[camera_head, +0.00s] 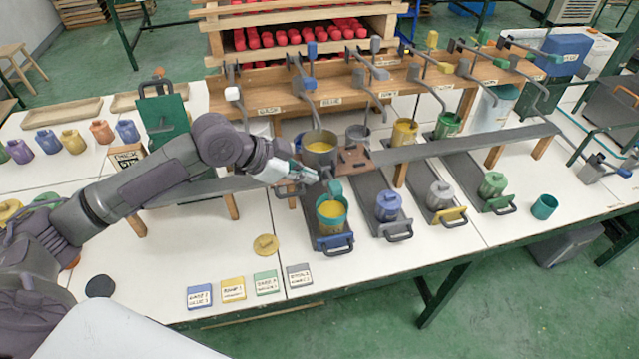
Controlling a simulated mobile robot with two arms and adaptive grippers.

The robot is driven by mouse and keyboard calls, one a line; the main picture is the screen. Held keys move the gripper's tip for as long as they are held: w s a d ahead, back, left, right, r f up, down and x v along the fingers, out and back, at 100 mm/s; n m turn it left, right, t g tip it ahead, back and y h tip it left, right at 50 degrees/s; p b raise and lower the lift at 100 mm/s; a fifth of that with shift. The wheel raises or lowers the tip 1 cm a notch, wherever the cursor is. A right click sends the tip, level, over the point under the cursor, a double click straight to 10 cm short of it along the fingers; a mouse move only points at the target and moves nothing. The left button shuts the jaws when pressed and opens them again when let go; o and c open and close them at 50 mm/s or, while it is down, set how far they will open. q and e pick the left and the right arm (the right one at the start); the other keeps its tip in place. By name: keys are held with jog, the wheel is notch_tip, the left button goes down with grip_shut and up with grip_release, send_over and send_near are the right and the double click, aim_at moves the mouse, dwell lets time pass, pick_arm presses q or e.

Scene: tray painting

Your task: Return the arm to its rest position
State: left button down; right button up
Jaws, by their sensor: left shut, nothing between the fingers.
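My left arm reaches in from the left over the white table (190,250). Its left gripper (308,176) is shut and empty. It hangs just above and to the left of a teal cup (332,217) holding yellow paint. The cup stands on a dark tray with a blue front (331,243). A grey pot (319,147) with yellow contents stands just behind the gripper. My right gripper is not in view.
Three more dark trays hold a blue pot (388,206), a grey pot (440,196) and a green pot (493,185). A yellow lid (265,245) and several label cards (233,288) lie in front. A wooden rack (300,20) stands behind. The front-left table is mostly clear.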

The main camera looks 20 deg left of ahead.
pick_arm(q)
jog(key=shift+s+a+r, duration=0.25)
jog(key=shift+s+r, duration=0.15)
jog(key=shift+r, duration=0.05)
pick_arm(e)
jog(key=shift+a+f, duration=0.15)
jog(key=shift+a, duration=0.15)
pick_arm(q)
jog(key=shift+w, duration=0.1)
